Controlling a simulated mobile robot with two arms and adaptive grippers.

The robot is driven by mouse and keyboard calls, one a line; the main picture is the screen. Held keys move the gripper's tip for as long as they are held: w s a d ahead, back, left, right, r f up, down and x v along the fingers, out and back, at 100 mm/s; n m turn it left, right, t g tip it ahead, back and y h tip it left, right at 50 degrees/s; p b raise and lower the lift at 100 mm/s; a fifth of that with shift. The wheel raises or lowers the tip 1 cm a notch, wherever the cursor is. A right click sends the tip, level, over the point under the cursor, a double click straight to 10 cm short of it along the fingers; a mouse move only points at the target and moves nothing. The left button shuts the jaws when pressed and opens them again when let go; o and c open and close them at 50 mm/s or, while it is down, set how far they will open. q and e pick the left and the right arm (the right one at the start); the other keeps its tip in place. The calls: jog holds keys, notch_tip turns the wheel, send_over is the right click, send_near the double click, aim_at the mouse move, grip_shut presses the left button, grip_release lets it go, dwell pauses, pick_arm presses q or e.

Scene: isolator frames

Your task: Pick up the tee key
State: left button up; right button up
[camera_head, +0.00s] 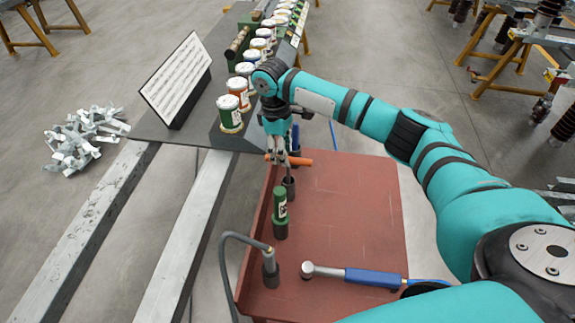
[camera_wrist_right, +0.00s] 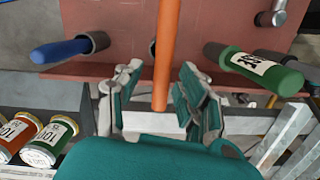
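The tee key (camera_head: 301,161) has an orange crossbar lying sideways over the far left part of the red tray, above a dark holder (camera_head: 289,186). My right gripper (camera_head: 279,153) points down at the crossbar. In the right wrist view the orange crossbar (camera_wrist_right: 166,50) runs between the two spread fingers of the right gripper (camera_wrist_right: 160,92), with a gap on both sides. The gripper is open and partly hides the key in the head view. My left gripper is not in view.
The red tray (camera_head: 350,225) also bears a green-handled tool (camera_head: 280,203) upright in a holder, a cabled tool (camera_head: 269,262) and a blue-handled wrench (camera_head: 370,277). A grey bench (camera_head: 158,128) with several labelled cans (camera_head: 230,113) and a sign (camera_head: 177,80) stands beyond.

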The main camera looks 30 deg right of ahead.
aim_at(288, 169)
jog(key=shift+d+f, duration=0.1)
jog(key=shift+f, duration=0.45)
jog(key=shift+s+d+f, duration=0.1)
jog(key=shift+s+f, duration=0.2)
jog(key=shift+f, duration=0.05)
jog(key=f, duration=0.1)
jog(key=f+p, duration=0.1)
jog(key=f, duration=0.1)
jog(key=f+p, duration=0.1)
jog(key=f, duration=0.1)
jog(key=shift+s+d, duration=0.25)
jog(key=shift+s, duration=0.05)
jog(key=shift+r, duration=0.1)
grip_shut()
